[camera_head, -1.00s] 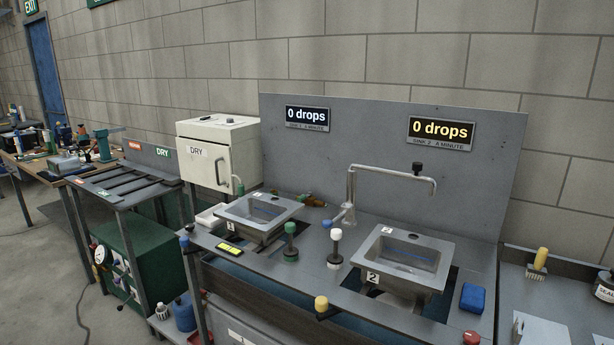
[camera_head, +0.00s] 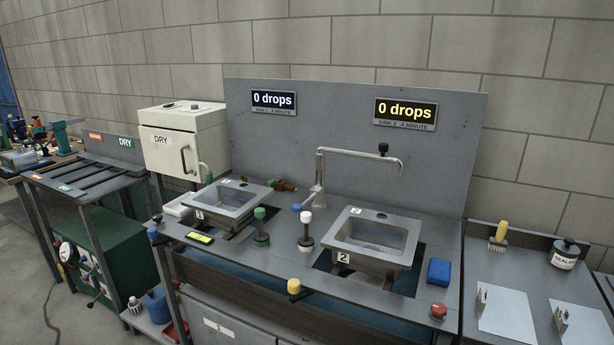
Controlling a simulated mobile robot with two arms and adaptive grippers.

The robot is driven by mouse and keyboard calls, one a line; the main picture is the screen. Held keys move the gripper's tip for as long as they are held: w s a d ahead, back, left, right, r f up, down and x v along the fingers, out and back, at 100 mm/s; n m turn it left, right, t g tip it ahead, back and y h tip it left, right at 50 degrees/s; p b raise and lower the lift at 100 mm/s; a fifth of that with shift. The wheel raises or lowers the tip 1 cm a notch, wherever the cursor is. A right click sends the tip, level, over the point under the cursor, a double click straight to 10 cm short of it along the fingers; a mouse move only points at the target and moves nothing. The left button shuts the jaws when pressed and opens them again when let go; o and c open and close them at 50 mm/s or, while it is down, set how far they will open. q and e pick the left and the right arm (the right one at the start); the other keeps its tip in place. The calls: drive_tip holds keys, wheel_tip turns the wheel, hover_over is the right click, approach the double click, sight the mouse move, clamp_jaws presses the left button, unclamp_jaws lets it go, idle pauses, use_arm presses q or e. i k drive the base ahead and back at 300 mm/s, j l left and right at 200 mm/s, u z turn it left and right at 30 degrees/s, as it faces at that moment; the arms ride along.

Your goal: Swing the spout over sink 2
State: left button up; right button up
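The metal spout (camera_head: 352,153) rises from a post between the two sinks and reaches to the right, with its downturned tip (camera_head: 398,168) above the area of sink 2. A black knob (camera_head: 383,148) sits on top near that end. Sink 2 (camera_head: 372,240), labelled 2, is the right basin. Sink 1 (camera_head: 234,202) is the left basin. The display above sink 2 (camera_head: 405,113) reads 0 drops, and so does the display for sink 1 (camera_head: 274,102). Neither of my grippers shows in the head view.
A yellow knob (camera_head: 294,288), a blue block (camera_head: 439,271) and a red button (camera_head: 438,311) are near the front edge. A white DRY cabinet (camera_head: 185,140) stands left.

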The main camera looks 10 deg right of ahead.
sight(382, 147)
drive_tip(key=i+j, duration=0.25)
drive_tip(key=i, duration=0.15)
drive_tip(key=i+j, duration=0.3)
drive_tip(key=i, duration=0.05)
